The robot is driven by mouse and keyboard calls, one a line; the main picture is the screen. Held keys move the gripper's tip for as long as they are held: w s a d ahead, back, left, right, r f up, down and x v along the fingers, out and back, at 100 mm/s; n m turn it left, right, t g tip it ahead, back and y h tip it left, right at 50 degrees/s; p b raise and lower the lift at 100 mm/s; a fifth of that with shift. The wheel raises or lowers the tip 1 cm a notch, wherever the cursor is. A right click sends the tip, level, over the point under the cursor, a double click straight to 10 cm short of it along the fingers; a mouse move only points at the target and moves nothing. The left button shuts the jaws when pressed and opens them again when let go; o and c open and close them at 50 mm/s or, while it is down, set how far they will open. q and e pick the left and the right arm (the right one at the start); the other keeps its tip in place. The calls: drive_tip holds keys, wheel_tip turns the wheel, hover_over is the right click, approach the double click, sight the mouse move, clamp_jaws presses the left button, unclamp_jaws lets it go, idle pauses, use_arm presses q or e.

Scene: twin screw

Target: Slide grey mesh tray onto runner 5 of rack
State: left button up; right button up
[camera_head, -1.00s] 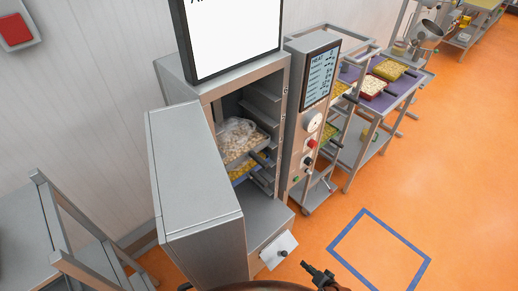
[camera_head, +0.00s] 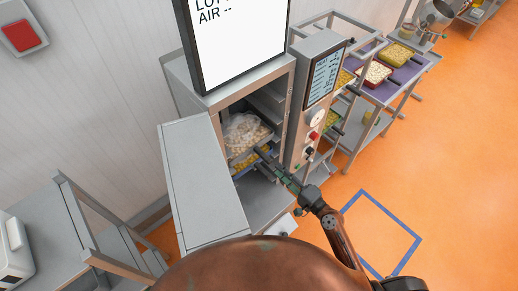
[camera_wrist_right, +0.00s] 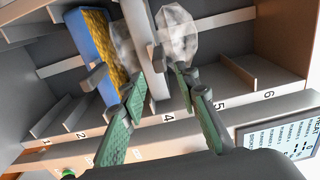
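The grey mesh tray (camera_head: 246,150) sits inside the open cabinet rack (camera_head: 229,101) with pale lumpy contents and a clear bag-like cover. In the right wrist view the tray (camera_wrist_right: 139,30) stands on edge near the label 4; its exact runner is unclear. Runner label 5 (camera_wrist_right: 221,105) is to its right, beside an empty bay. My right gripper (camera_head: 279,172) reaches in at the cabinet front. Its green fingers (camera_wrist_right: 160,82) are apart, with the tray's dark handle (camera_wrist_right: 159,62) just beyond or between the tips; contact is unclear. My left gripper is out of view.
A blue tray with yellow contents (camera_wrist_right: 98,45) lies below the grey one. The cabinet door (camera_head: 200,180) stands open at left. A control panel (camera_head: 318,100) flanks the right side. A trolley (camera_head: 393,85) with trays stands further right. Open floor lies right of the cabinet.

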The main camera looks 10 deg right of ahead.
sight(255, 147)
drive_tip(key=p+x, duration=0.1)
drive_tip(key=x, duration=1)
drive_tip(key=shift+w+a+p, duration=0.15)
drive_tip(key=shift+w+p, duration=0.15)
drive_tip(key=shift+w+a, duration=0.3)
drive_tip(key=shift+w, duration=0.2)
drive_tip(key=shift+a+r, duration=0.1)
drive_tip(key=shift+w, duration=0.15)
drive_tip(key=shift+c, duration=1.4)
drive_tip(key=shift+c, duration=0.5)
clamp_jaws()
drive_tip(key=shift+r, duration=0.1)
